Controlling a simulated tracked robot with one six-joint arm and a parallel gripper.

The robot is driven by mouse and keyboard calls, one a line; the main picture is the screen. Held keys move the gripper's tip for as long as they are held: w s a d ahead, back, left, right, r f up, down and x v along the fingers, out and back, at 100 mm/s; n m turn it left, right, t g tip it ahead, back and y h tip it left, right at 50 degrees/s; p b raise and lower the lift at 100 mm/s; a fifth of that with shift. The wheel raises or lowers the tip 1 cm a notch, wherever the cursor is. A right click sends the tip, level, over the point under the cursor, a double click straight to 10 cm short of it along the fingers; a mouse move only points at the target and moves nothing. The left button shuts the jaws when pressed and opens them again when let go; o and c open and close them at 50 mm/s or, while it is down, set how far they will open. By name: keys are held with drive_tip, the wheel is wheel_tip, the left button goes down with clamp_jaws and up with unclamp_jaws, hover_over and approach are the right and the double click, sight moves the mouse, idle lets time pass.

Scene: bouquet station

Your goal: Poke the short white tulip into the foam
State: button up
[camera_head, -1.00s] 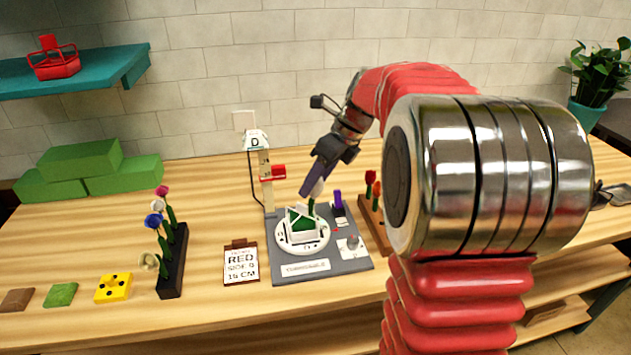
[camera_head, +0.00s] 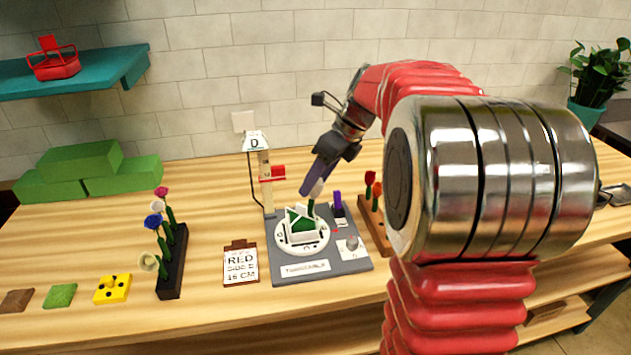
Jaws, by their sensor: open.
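A small white tulip (camera_head: 317,188) stands upright at the back right of the green foam (camera_head: 301,217), its green stem running down to the foam. Whether the stem is inside the foam cannot be told at this size. The foam sits in a white frame on a round white turntable (camera_head: 284,243) on a grey base. My gripper (camera_head: 306,192) points down at the tulip's head from above, its purple-grey fingers right beside the flower. The fingers partly cover the tulip, and any gap between them is hard to see.
A post marked D (camera_head: 258,165) with a red slider stands behind the turntable. A purple block (camera_head: 338,202) and a wooden rack with red flowers (camera_head: 371,185) are to the right. A sign (camera_head: 241,264) and a black flower rack (camera_head: 172,262) are to the left.

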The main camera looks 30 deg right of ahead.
drive_tip(key=shift+s+d+r, duration=0.15)
drive_tip(key=shift+d+r, duration=0.05)
drive_tip(key=shift+r, duration=0.35)
drive_tip(key=shift+s+d+r, duration=0.1)
drive_tip(key=shift+r, duration=0.25)
drive_tip(key=shift+s+d+r, duration=0.2)
drive_tip(key=shift+s+r, duration=0.05)
drive_tip(key=shift+r, duration=0.35)
drive_tip(key=shift+s+d+r, duration=0.1)
drive_tip(key=shift+r, duration=0.2)
drive_tip(key=shift+s+d+r, duration=0.1)
drive_tip(key=shift+r, duration=0.25)
drive_tip(key=shift+s+d+r, duration=0.1)
drive_tip(key=shift+s+r, duration=0.05)
drive_tip(key=shift+r, duration=0.25)
drive_tip(key=shift+o, duration=0.7)
drive_tip(key=o, duration=0.4)
drive_tip(key=shift+o, duration=0.2)
